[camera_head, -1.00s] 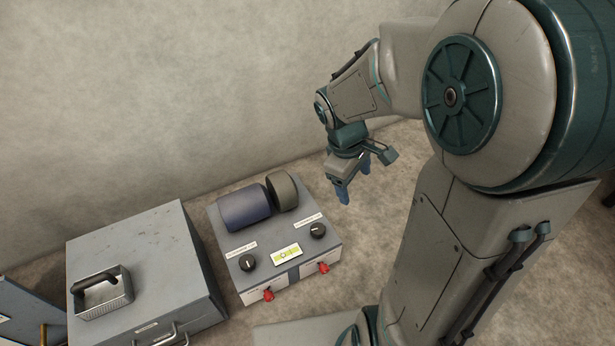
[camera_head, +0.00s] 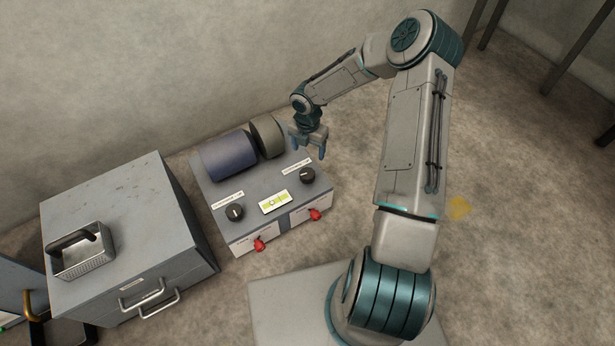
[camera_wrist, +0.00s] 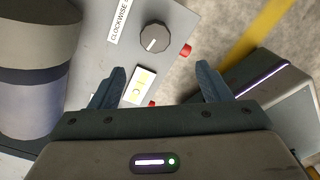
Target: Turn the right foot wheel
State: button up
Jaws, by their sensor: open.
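A grey box (camera_head: 300,208) has two black knobs on its top, each with a white label beside it. The right knob (camera_head: 308,176) stands near the box's right edge, and it also shows in the wrist view (camera_wrist: 153,38). The left knob (camera_head: 235,212) is near the front left. A yellow-green level vial (camera_head: 274,203) lies between them. My gripper (camera_head: 308,146) is open and empty, fingers pointing down, above the box's back right part. In the wrist view, the right knob lies beyond the fingertips (camera_wrist: 160,68), apart from them.
A dark blue roller (camera_head: 229,156) and a grey-brown disc (camera_head: 267,136) sit on the box's back. Red parts (camera_head: 315,214) stick out of the front. A grey cabinet (camera_head: 130,235) with a grater-like item (camera_head: 82,252) stands at left. The floor to the right is mostly free.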

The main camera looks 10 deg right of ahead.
aim_at(307, 173)
jog(key=shift+n, duration=0.3)
jog(key=f+b, duration=0.2)
jog(key=f, duration=0.3)
jog(key=f+b, duration=0.1)
jog(key=f, duration=0.4)
jog(key=f+b, duration=0.2)
jog(key=f, duration=0.3)
jog(key=shift+w+a+b, duration=0.15)
jog(key=shift+w+b, duration=0.1)
jog(key=shift+b, duration=0.05)
jog(key=c, duration=1)
